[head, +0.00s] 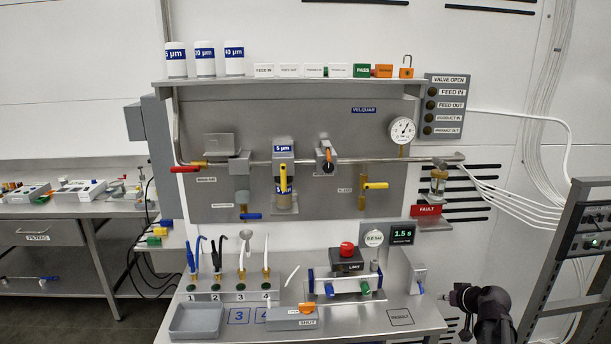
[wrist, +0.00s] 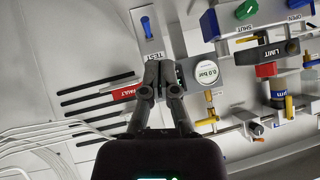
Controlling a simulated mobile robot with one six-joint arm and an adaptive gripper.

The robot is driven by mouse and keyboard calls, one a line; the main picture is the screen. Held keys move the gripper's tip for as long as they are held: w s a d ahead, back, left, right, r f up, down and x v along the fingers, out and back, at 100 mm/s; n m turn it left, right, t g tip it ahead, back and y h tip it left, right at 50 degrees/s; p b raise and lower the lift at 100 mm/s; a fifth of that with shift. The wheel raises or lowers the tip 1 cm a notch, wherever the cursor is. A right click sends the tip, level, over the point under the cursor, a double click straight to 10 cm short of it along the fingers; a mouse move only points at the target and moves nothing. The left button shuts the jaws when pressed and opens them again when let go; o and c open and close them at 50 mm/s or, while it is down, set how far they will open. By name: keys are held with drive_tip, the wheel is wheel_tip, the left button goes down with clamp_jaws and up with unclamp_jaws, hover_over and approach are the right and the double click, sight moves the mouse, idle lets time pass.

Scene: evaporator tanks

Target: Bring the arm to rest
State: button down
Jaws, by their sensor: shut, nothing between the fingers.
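My gripper (head: 455,298) is at the lower right in the head view, beside the right end of the bench (head: 355,322). It points left and my arm is dark. In the wrist view my gripper (wrist: 160,68) has its two fingers together with nothing between them. No held object shows in either view.
A panel with pipes and valves (head: 325,160) rises behind the bench. Several numbered tools stand in a rack (head: 228,295), near a grey tray (head: 195,320). A red-knobbed LIMIT box (head: 346,262) stands mid-bench. A grey frame (head: 555,250) with a control box is right of my arm.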

drive_tip(key=s+a+f+g+h, duration=0.1)
drive_tip(key=s+a+f+g, duration=0.1)
drive_tip(key=a, duration=0.6)
drive_tip(key=s+a+f+g, duration=0.2)
drive_tip(key=s+a+g, duration=0.2)
drive_tip(key=s+a, duration=0.3)
drive_tip(key=s+a+f+g+h, duration=0.1)
drive_tip(key=s+a+f+g, duration=0.2)
drive_tip(key=a, duration=0.7)
drive_tip(key=shift+s+a+g+h, duration=0.15)
drive_tip(key=shift+s+g+h, duration=0.25)
drive_tip(key=shift+s, duration=0.5)
